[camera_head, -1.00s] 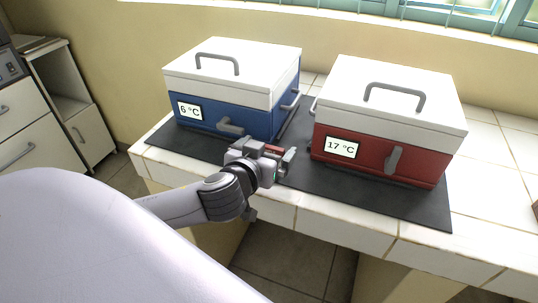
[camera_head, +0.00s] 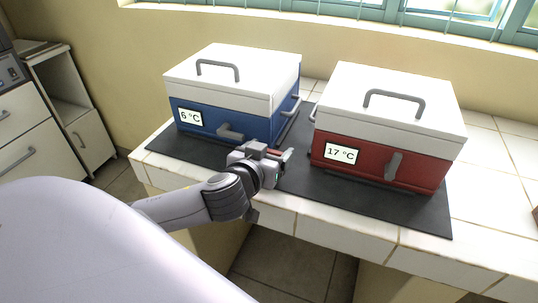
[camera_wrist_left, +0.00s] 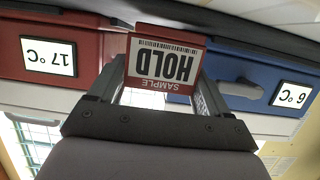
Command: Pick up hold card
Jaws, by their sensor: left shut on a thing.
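The hold card (camera_wrist_left: 164,66) is a white card with a red border, reading "HOLD" and "SAMPLE", upside down in the left wrist view. My left gripper (camera_wrist_left: 158,95) is shut on it, with a finger at each side of the card. In the head view the left gripper (camera_head: 272,158) is at the front of the dark mat (camera_head: 330,195), between the two boxes. My right gripper is not seen.
A blue box (camera_head: 236,93) with a white lid reads 6 °C, and a red box (camera_head: 387,123) with a white lid reads 17 °C. Both have grey handles and front latches close to the gripper.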

